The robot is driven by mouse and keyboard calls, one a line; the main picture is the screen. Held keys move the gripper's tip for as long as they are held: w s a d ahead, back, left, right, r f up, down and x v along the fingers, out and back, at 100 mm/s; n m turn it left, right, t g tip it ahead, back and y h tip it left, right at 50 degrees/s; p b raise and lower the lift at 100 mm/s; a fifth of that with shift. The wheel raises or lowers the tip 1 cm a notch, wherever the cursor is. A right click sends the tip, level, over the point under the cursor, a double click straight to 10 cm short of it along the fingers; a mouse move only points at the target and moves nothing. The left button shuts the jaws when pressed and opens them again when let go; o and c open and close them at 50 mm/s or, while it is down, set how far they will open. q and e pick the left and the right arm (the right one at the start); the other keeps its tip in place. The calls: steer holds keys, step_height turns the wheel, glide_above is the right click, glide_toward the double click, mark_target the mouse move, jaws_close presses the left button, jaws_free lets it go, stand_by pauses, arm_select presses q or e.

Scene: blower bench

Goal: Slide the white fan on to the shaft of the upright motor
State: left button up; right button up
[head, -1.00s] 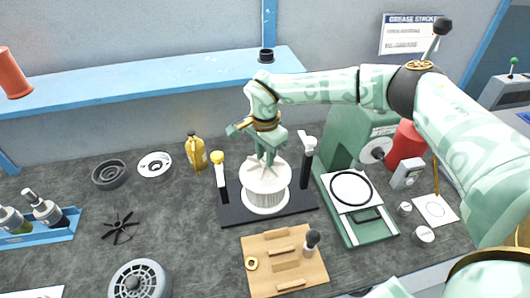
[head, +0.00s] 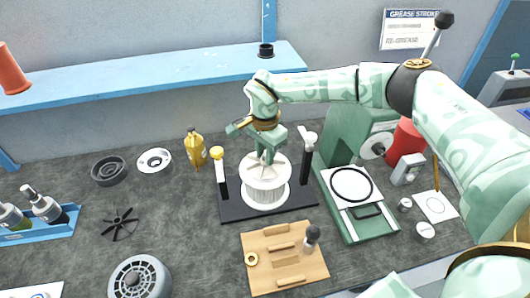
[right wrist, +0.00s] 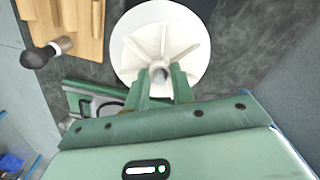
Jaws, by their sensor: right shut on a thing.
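The white fan (head: 279,170) is a round disc with upright vanes. It sits level over the pale ribbed upright motor (head: 265,197), which stands on a black base (head: 232,211). My right gripper (head: 267,159) is shut on the fan's hub from above. In the right wrist view the fan (right wrist: 190,38) fills the top middle, with its hub between the fingers of my right gripper (right wrist: 159,76). The fan and my fingers hide the motor shaft, so I cannot tell how far the fan is on it. My left gripper is not in view.
A wooden board (head: 312,268) lies in front. A green press (head: 348,150) stands to the right. A black fan (head: 121,223) and yellow bottle (head: 194,149) are at left.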

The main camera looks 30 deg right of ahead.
steer(key=shift+f, duration=0.35)
stand_by(0.3)
steer(key=o, duration=1.1)
step_height(320, 180, up, 16)
steer(key=shift+r+p, duration=0.15)
steer(key=shift+p, duration=1.1)
